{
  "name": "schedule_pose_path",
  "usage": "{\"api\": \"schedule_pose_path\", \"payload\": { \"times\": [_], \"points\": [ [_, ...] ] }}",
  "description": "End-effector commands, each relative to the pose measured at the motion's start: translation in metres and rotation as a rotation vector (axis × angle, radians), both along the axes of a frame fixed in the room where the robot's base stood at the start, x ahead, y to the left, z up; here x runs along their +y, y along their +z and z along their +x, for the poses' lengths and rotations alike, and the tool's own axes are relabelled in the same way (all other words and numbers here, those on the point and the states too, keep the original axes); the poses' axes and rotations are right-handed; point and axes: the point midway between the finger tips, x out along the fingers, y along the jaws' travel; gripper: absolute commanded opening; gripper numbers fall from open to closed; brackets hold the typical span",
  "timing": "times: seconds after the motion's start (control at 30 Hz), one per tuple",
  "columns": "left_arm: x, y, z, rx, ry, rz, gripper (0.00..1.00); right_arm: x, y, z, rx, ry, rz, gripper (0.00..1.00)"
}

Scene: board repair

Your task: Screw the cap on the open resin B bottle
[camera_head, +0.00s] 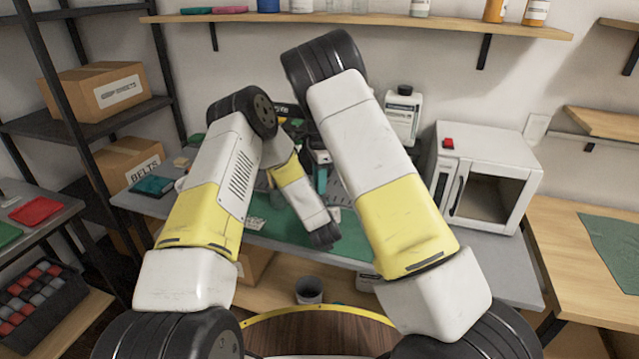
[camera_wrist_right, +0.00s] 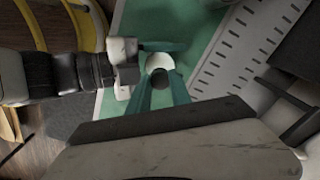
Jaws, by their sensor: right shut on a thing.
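In the right wrist view my right gripper (camera_wrist_right: 160,88) has its teal fingers closed on a small round greyish piece (camera_wrist_right: 159,78), which looks like the cap. A white round thing (camera_wrist_right: 161,62), likely the bottle, shows just beyond it; I cannot tell whether they touch. My left gripper (camera_wrist_right: 150,46) comes in from the left beside the white thing, with one teal finger along its far side; its jaw opening is unclear. In the head view the teal fingers of my right gripper (camera_head: 321,180) show between the arms; the cap and bottle are mostly hidden there.
A white bottle with a black cap (camera_head: 402,113) stands at the back of the table. A white oven-like box (camera_head: 512,148) stands right of it. A green mat (camera_head: 285,232) and a slotted grey plate (camera_wrist_right: 243,55) lie under the arms. Both arms are close together.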

Motion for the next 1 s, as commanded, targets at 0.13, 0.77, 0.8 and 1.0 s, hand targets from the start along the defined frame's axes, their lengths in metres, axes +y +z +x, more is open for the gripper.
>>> {"api": "schedule_pose_path", "payload": {
  "times": [0.13,0.77,0.8,1.0],
  "points": [
    [0.0,0.0,0.0,0.001,0.0,0.0,0.0,-0.001,0.001,0.001,-0.002,0.003,0.001,0.35],
    [0.0,0.0,0.0,0.001,0.0,0.0,0.0,0.0,0.031,0.001,-0.005,0.006,0.002,0.5],
    [0.0,0.0,0.0,0.001,0.0,0.0,0.0,0.0,0.039,0.001,-0.005,0.006,0.003,0.5],
    [0.0,0.0,0.0,0.001,0.0,0.0,0.0,0.0,0.082,0.001,-0.004,0.006,0.002,0.5]
  ]
}}
